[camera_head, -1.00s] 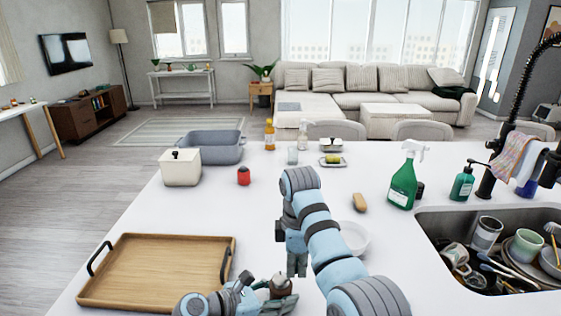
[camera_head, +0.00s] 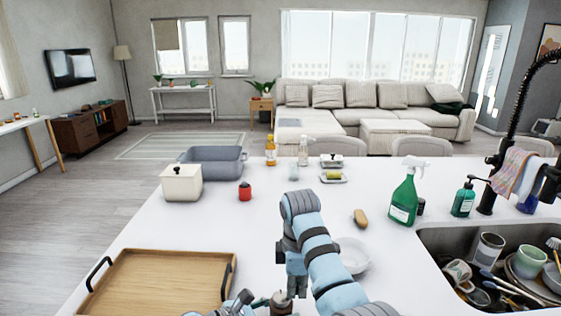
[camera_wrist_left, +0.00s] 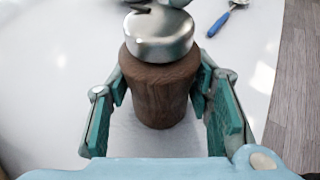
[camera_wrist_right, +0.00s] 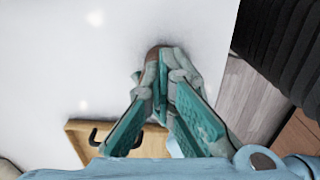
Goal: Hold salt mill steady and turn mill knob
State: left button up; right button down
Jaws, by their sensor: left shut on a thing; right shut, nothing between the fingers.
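The salt mill has a dark wooden body (camera_wrist_left: 160,92) and a rounded metal top (camera_wrist_left: 160,35) in the left wrist view. It stands upright between the green-padded fingers of my left gripper (camera_wrist_left: 160,88), shut around the wooden body. In the head view the mill (camera_head: 281,299) is at the bottom edge, its lower part cut off. My right gripper (camera_head: 297,289) is shut and empty, pointing down at the mill's top. In the right wrist view its closed fingers (camera_wrist_right: 161,80) hide most of the mill; a brown bit shows behind them. Whether they touch the knob I cannot tell.
A wooden tray (camera_head: 160,285) lies left of the mill. A white bowl (camera_head: 353,256) stands close right of my right arm. A sink (camera_head: 440,238) full of dishes is at the right.

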pick_arm(q)
jog(key=shift+d+r, duration=0.2)
jog(key=shift+d, duration=0.05)
pick_arm(e)
jog(key=shift+s+a+f, duration=0.1)
jog(key=shift+s+f, duration=0.2)
jog(key=shift+f, duration=0.15)
pick_arm(q)
jog(key=shift+a, duration=0.1)
pick_arm(e)
jog(key=shift+d, duration=0.4)
pick_arm(q)
jog(key=o, duration=1.4)
jog(key=shift+f, duration=0.15)
jog(key=shift+c, duration=0.2)
pick_arm(e)
jog(key=shift+d, duration=0.15)
pick_arm(q)
jog(key=shift+a, duration=0.15)
pick_arm(e)
jog(key=shift+w, duration=0.1)
